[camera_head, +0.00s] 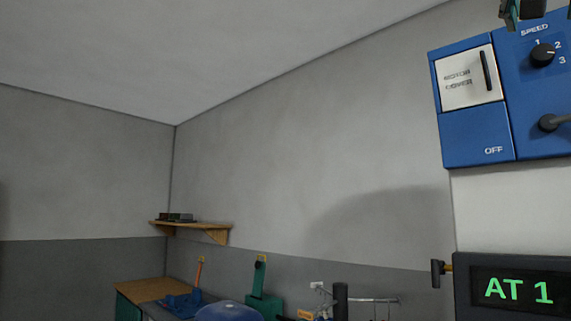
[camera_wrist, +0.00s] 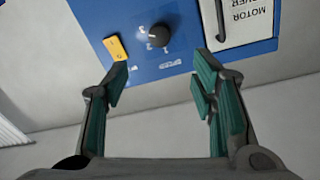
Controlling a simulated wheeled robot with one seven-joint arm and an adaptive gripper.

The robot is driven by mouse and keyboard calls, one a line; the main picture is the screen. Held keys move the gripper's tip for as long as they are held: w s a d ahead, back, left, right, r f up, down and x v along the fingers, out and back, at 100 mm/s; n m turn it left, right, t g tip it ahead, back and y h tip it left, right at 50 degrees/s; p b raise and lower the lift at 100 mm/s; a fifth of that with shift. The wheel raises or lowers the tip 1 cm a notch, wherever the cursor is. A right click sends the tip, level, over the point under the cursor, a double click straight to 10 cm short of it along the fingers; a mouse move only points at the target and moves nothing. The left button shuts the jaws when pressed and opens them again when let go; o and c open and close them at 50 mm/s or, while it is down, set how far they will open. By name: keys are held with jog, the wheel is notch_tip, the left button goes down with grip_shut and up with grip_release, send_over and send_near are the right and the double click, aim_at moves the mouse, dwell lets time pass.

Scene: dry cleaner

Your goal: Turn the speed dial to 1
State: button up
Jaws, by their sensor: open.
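The speed dial (camera_head: 543,54) is a round black knob on the blue control panel (camera_head: 474,135), with 1, 2 and 3 printed around its upper right and SPEED above. In the wrist view the dial (camera_wrist: 159,37) appears upside down, ahead of my fingers and between their lines. A small pale mark shows on the knob; I cannot tell exactly which number it points at. My gripper (camera_head: 522,10) is partly in view at the top right of the head view, just above the SPEED label. In the wrist view its teal fingers (camera_wrist: 161,75) are spread apart and empty.
A white motor power plate (camera_head: 468,78) with a black slot is left of the dial. A black lever (camera_head: 550,122) sits below it. A yellow tag (camera_wrist: 116,47) is beside the dial. A dark display (camera_head: 515,290) reads AT 1. A cluttered bench (camera_head: 140,288) stands lower left.

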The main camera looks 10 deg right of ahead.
aim_at(543, 51)
jog(key=p+x, duration=0.4)
jog(key=x, duration=0.9)
jog(key=shift+d+p, duration=0.15)
jog(key=shift+p, duration=0.2)
jog(key=c, duration=1.1)
